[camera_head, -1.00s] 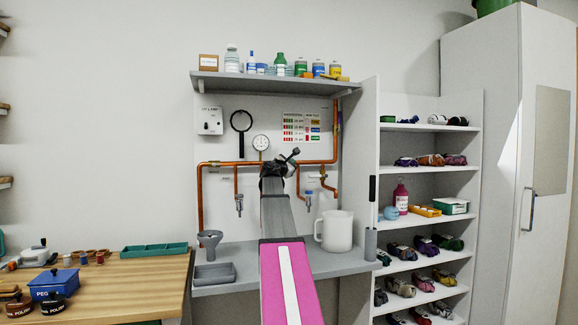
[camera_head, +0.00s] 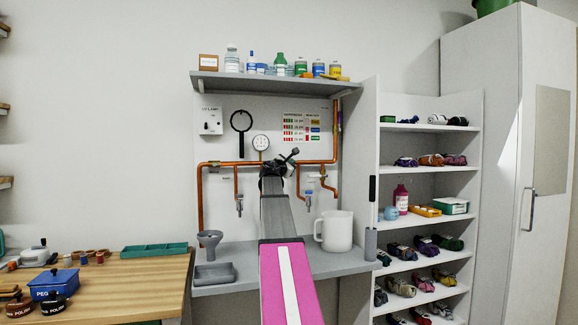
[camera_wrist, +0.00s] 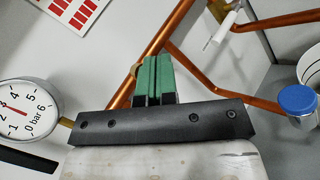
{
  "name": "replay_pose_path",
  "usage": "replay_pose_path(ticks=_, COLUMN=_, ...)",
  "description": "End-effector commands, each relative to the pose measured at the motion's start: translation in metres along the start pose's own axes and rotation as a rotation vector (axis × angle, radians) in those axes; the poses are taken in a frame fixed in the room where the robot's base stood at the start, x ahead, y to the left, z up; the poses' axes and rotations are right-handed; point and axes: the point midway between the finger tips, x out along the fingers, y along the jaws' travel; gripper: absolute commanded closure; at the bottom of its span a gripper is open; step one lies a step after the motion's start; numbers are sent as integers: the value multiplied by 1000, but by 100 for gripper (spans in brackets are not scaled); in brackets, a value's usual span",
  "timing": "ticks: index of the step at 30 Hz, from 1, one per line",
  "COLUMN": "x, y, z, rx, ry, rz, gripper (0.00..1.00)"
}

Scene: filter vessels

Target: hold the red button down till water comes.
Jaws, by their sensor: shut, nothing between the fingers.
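My gripper shows in the wrist view (camera_wrist: 156,62) with its two green fingers together and nothing between them. The fingertips lie in front of a copper pipe (camera_wrist: 182,27); I cannot tell whether they touch anything. In the head view my arm reaches to the pipework on the back panel and hides what is behind the wrist. I cannot make out a red button in either view; it may be hidden behind the gripper. I see no running water.
A shelf with bottles (camera_head: 275,82) is above. A side panel (camera_head: 359,170) bounds the right.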

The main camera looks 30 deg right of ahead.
Motion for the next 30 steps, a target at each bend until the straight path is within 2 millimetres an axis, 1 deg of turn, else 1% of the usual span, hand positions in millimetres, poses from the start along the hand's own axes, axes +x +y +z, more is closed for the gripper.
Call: replay_pose_path(ticks=30, x=6, y=5, z=-4, rx=0, ry=0, rz=0, gripper=100)
